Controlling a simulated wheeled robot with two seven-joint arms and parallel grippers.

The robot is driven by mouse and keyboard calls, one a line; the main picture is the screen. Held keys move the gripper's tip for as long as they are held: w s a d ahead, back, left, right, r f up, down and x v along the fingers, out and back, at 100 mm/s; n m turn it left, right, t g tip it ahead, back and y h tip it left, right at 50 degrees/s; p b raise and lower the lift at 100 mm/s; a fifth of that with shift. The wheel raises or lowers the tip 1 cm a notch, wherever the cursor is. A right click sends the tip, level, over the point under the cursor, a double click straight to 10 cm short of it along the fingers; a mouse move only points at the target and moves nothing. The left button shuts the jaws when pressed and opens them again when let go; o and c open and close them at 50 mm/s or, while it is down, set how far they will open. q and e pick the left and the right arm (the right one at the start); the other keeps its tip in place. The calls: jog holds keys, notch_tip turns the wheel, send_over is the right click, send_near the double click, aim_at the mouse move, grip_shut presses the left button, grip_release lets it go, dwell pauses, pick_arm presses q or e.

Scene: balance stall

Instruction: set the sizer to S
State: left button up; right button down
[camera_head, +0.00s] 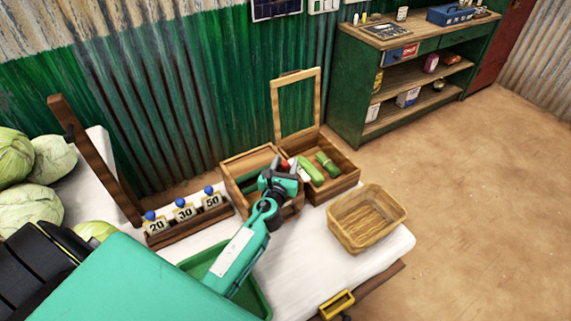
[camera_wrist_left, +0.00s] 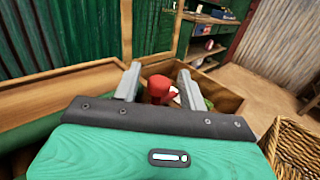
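No part marked S can be read in either view, so I cannot tell which thing is the sizer. A two-part wooden box (camera_head: 339,188) with an upright frame stands on the white-topped table. My left gripper (camera_head: 280,172) is over its left part, and my arm hides much of that part. In the left wrist view the fingers of the left gripper (camera_wrist_left: 160,82) are apart. A red thing (camera_wrist_left: 159,88) shows between and beyond them; I cannot tell whether they touch it. My right gripper is not in view.
A rack (camera_head: 186,230) with number cards 20, 30 and 50 stands left of the box. A wicker basket (camera_head: 389,237) is at the right and a green tray (camera_head: 262,301) is under my arm. Green vegetables (camera_head: 327,164) lie in the box's right part. Cabbages (camera_head: 52,158) are at the left.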

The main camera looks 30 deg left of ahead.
pick_arm(q)
jog(key=shift+s+d+f, duration=0.1)
jog(key=shift+s, duration=0.45)
jog(key=b+v, duration=0.2)
jog(key=v, duration=1)
jog(key=shift+s, duration=0.35)
